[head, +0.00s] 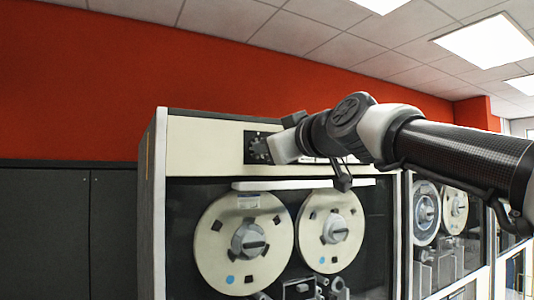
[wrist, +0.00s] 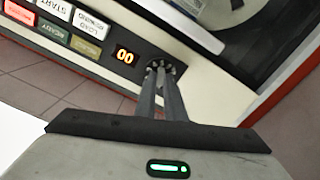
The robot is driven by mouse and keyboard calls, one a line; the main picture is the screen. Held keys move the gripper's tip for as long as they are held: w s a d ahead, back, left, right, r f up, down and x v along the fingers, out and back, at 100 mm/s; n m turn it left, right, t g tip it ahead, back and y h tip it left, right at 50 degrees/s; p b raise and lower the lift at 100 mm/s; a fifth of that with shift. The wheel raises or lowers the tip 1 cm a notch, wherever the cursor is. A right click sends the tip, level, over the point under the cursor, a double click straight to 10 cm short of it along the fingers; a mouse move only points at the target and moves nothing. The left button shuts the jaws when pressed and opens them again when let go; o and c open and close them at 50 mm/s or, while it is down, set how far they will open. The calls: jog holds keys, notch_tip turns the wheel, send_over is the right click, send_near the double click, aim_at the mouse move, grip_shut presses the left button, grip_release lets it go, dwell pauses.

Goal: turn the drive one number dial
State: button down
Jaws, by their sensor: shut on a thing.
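The drive one number dial is a small dark knob (head: 257,148) on a black panel at the top of the left tape drive cabinet. In the wrist view the dial (wrist: 161,65) shows as a dark ridged knob at the tips of my fingers. My gripper (head: 268,149) reaches it from the right, and its two fingers (wrist: 161,75) are shut on the knob. An orange number display (wrist: 125,57) beside the dial reads 00. The fingertips hide part of the knob.
Several lit buttons (wrist: 59,28) with labels lie left of the display. Below the dial, the cabinet (head: 200,135) has two cream reels (head: 218,262) behind its front. A second tape drive (head: 425,215) stands to the right, behind my arm. Dark cabinets (head: 60,230) stand at the left.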

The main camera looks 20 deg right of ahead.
jog(key=shift+m+b, duration=0.9)
jog(key=shift+m, duration=1.2)
jog(key=c, duration=1.8)
grip_release()
jog(key=shift+c, duration=0.2)
jog(key=shift+s+d, duration=0.1)
jog(key=s+d+b, duration=0.1)
jog(key=s+b, duration=0.1)
jog(key=s, duration=1.5)
jog(key=shift+d+b, duration=0.15)
jog(key=shift+b, duration=0.15)
